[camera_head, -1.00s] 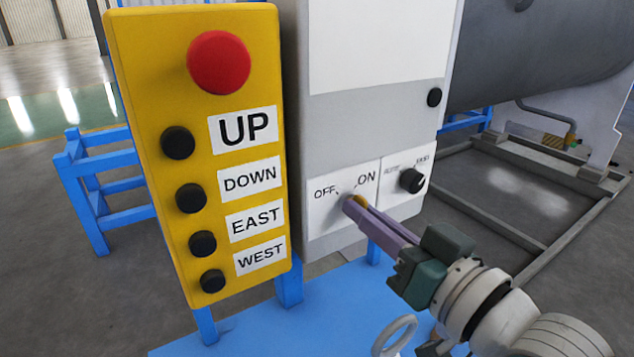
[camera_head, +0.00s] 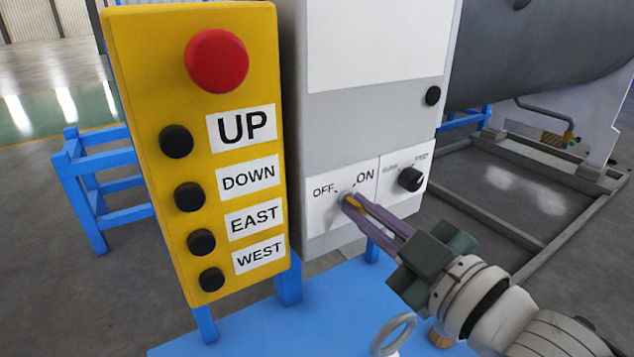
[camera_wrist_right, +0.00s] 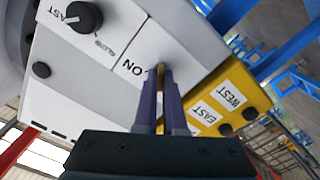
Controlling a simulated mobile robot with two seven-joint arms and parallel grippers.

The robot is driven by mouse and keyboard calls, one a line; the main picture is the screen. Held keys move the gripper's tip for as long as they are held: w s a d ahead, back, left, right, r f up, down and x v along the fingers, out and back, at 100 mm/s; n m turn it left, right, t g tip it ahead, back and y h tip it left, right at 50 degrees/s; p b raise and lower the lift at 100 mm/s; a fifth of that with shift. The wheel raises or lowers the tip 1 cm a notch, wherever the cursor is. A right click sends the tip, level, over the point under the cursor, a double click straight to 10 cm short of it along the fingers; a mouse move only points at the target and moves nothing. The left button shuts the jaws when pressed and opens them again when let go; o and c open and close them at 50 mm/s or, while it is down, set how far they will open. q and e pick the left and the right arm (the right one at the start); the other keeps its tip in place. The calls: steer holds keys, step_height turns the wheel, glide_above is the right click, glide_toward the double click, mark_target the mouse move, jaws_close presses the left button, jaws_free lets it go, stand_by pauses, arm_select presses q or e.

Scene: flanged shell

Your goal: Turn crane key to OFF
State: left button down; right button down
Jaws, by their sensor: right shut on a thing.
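The crane key (camera_head: 353,203) is a small yellow-orange piece in the lock on the white OFF/ON label (camera_head: 335,187) of the grey control box. My right gripper (camera_head: 352,205) comes in from the lower right with its purple fingers shut on the key. In the right wrist view the fingertips (camera_wrist_right: 161,72) meet the panel beside the ON marking, and the fingers mostly hide the key. Whether the key points to OFF or ON I cannot tell. My left gripper is not in view.
A black selector knob (camera_head: 411,179) sits just right of the key. A yellow pendant panel (camera_head: 150,110) with a red button (camera_head: 216,61) and several black buttons stands at left. A blue surface (camera_head: 300,325) lies below, with a grey ring (camera_head: 393,335) near my wrist.

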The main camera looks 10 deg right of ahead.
steer(key=shift+n, duration=0.8)
steer(key=c, duration=1)
jaws_free()
steer(key=v, duration=1)
